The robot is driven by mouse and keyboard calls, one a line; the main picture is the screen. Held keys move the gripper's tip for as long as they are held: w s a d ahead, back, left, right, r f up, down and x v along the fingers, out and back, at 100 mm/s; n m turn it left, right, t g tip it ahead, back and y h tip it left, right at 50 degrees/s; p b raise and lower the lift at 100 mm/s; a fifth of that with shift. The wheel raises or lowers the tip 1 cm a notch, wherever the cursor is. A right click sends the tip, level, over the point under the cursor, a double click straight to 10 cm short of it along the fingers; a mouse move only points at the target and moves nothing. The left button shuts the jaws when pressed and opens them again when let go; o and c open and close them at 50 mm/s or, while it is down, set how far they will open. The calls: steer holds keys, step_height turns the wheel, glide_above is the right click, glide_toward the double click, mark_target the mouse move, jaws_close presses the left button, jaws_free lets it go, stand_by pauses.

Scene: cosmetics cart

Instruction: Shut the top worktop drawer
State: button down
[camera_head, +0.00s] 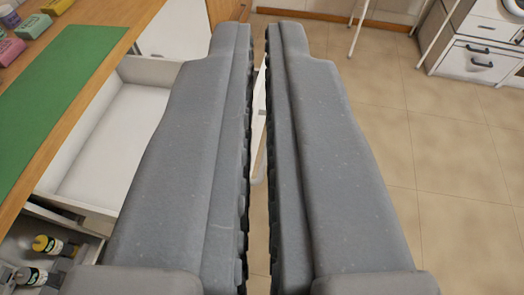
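The top worktop drawer (105,150) is white and stands pulled out from under the wooden worktop (50,140) at the left. Its inside looks empty where I can see it. My gripper (259,35) fills the middle of the view, with its two grey fingers pointing away from me. A narrow gap runs between the fingers, and nothing is visibly held. A thin white part (259,140), perhaps the drawer's front or handle, shows through the gap. The left finger hides the drawer's right side, so I cannot tell whether they touch.
A green mat (55,95) and several small boxes lie on the worktop. A lower drawer (50,215) at the bottom left is also partly out, with bottles (48,245) inside. Tiled floor (440,170) is free at the right. A white cabinet (478,60) stands at the back right.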

steer(key=w+d+f+m+p, duration=0.1)
steer(key=w+d+f+m, duration=0.1)
steer(key=w+d+f, duration=0.7)
steer(key=w+d+f+m+p, duration=0.15)
steer(key=w+d+f, duration=0.35)
steer(key=w+f, duration=0.75)
steer(key=m+y+p, duration=0.3)
steer(key=m+y, duration=0.5)
steer(key=y, duration=0.2)
glide_toward(261, 182)
step_height(261, 182, down, 4)
steer(key=w+d, duration=0.1)
steer(key=d, duration=0.2)
steer(key=b+x, duration=0.1)
steer(key=x, duration=0.3)
steer(key=a+b+x, duration=0.1)
steer(key=b+x, duration=0.1)
steer(key=x, duration=0.2)
steer(key=s+b+x, duration=0.1)
steer(key=x, duration=0.3)
steer(key=shift+w+a+f, duration=0.15)
steer(key=shift+a+f, duration=0.1)
steer(key=shift+a, duration=0.2)
steer(key=shift+w+a+b, duration=0.15)
steer(key=shift+a+b, duration=0.2)
steer(key=shift+a, duration=0.3)
